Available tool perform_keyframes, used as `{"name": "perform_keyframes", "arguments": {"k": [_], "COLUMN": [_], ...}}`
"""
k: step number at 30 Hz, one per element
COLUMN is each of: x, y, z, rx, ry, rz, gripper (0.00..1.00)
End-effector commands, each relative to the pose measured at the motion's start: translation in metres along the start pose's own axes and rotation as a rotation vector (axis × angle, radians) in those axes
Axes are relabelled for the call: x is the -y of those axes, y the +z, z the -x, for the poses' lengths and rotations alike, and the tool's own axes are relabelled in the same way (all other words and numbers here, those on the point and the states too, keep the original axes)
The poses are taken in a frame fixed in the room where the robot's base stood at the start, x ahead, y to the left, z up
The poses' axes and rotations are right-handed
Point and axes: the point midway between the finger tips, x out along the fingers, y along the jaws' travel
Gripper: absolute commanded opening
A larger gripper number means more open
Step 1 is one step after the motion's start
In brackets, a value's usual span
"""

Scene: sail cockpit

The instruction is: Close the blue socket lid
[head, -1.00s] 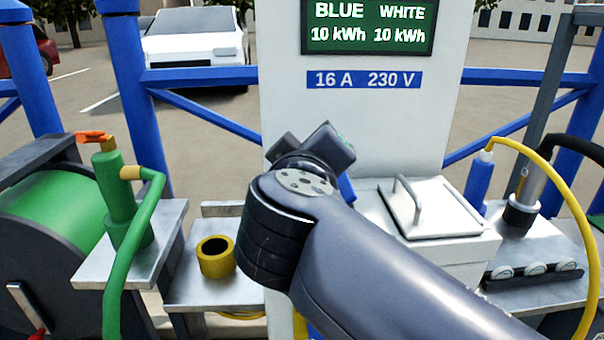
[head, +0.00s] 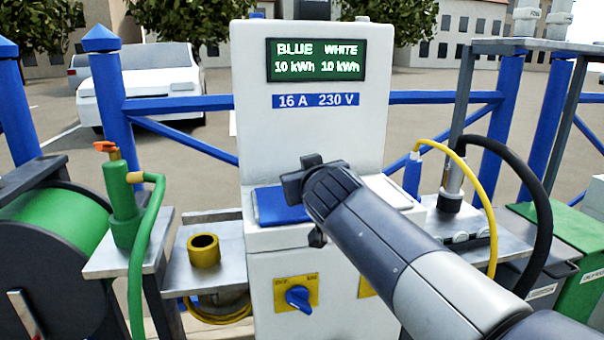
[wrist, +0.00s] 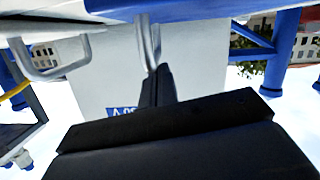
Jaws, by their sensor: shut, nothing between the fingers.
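The blue socket lid (head: 280,206) lies flat on top of the charging pedestal's front box in the head view, partly hidden by my wrist. In the wrist view, which is upside down, its blue surface (wrist: 205,9) runs along the top with a metal handle (wrist: 147,42) on it. My gripper (head: 296,183) is over the lid. Its shut, empty fingers (wrist: 154,82) are by the handle; I cannot tell whether they touch. The lid's far edge is hidden.
The white lid's handle (wrist: 40,62) stands beside the blue one. The pedestal (head: 310,125) rises behind. A yellow ring (head: 203,250) and green nozzle (head: 121,205) are left. Yellow (head: 480,180) and black cables (head: 540,215) are right. A blue knob (head: 299,298) is below.

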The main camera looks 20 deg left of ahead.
Motion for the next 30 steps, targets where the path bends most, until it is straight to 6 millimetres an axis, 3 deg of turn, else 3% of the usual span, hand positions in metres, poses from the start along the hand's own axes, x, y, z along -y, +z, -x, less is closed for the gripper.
{"name": "perform_keyframes", "arguments": {"k": [19, 30], "x": [-0.002, -0.015], "y": [0.0, -0.041], "z": [-0.003, 0.007], "rx": [0.001, 0.001], "ry": [-0.004, 0.001], "rz": [-0.018, -0.02], "gripper": [0.0, 0.0]}}
